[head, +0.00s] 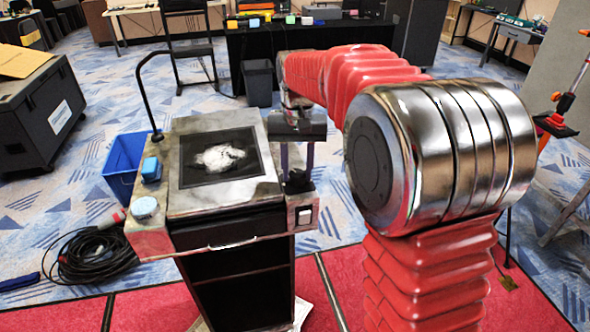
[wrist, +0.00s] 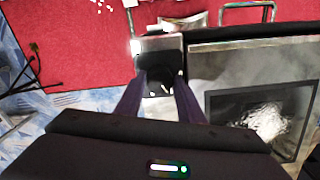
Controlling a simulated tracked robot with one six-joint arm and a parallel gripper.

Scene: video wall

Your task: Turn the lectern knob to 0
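The lectern (head: 240,203) stands in front of me, its sloped top holding a dark screen with a white shape. A dark knob (head: 297,183) sits on the right side strip of the lectern top. My gripper (head: 297,170) points down over this strip with its two fingers apart. In the wrist view the knob (wrist: 157,88) shows between the fingertips of my gripper (wrist: 160,80), a pale mark near it. I cannot tell whether the fingers touch the knob or how high above it they are. The knob's scale and setting are not readable.
A white switch (head: 304,215) sits in front of the knob. On the lectern's left strip are a blue block (head: 151,169), a pale blue round button (head: 144,208) and a thin black gooseneck (head: 146,95). A blue bin (head: 122,165) and coiled cable (head: 92,256) lie left.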

